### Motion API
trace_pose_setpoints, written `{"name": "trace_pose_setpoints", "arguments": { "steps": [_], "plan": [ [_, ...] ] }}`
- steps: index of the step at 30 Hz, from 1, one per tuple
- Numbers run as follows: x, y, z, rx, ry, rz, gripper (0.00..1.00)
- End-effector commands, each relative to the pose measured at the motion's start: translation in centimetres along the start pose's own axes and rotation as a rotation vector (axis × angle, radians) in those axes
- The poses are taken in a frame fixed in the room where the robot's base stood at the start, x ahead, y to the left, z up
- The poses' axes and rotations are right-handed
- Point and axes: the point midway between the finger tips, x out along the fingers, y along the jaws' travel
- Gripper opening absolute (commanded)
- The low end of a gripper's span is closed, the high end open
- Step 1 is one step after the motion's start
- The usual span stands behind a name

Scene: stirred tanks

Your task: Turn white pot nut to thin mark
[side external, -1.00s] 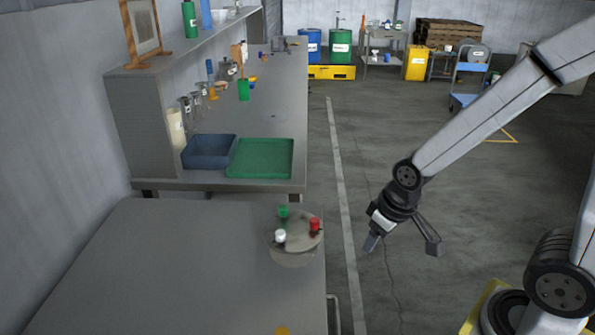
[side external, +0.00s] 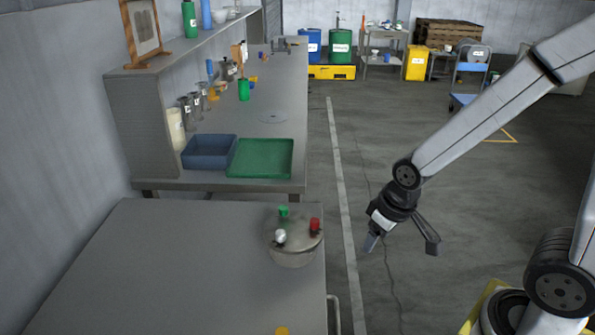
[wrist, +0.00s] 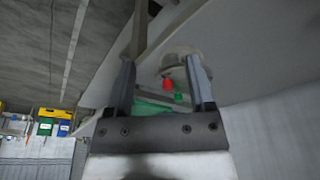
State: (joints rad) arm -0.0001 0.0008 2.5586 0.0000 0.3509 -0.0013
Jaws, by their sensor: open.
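A low round metal pot (side external: 293,254) stands on the grey table near its right edge in the side external view. On its lid are a white nut (side external: 280,236) at the front left, a red nut (side external: 314,224) at the right and a green nut (side external: 283,211) at the back. The thin mark cannot be made out. My gripper (side external: 401,246) is open and empty, to the right of the table and apart from the pot. In the wrist view, the red nut (wrist: 168,85) and green nut (wrist: 179,98) show between my gripper's fingers (wrist: 163,88); the white nut cannot be made out there.
The grey table (side external: 170,270) is mostly bare, with a small yellow thing (side external: 283,331) at its front edge. Behind it, a bench holds a blue bin (side external: 208,152) and a green tray (side external: 260,158). Open floor lies right of the table.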

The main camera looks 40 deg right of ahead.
Motion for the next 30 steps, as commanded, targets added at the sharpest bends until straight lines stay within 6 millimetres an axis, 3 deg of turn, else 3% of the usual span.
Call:
{"name": "trace_pose_setpoints", "arguments": {
  "steps": [8,24,30],
  "plan": [
    [0.1,-0.6,-2.4,-0.085,-0.02,-0.005,0.69],
    [1.5,-4.9,-13.8,-0.581,-0.143,-0.053,0.69],
    [2.3,-7.0,-17.2,-0.763,-0.186,-0.081,0.69]
  ]
}}
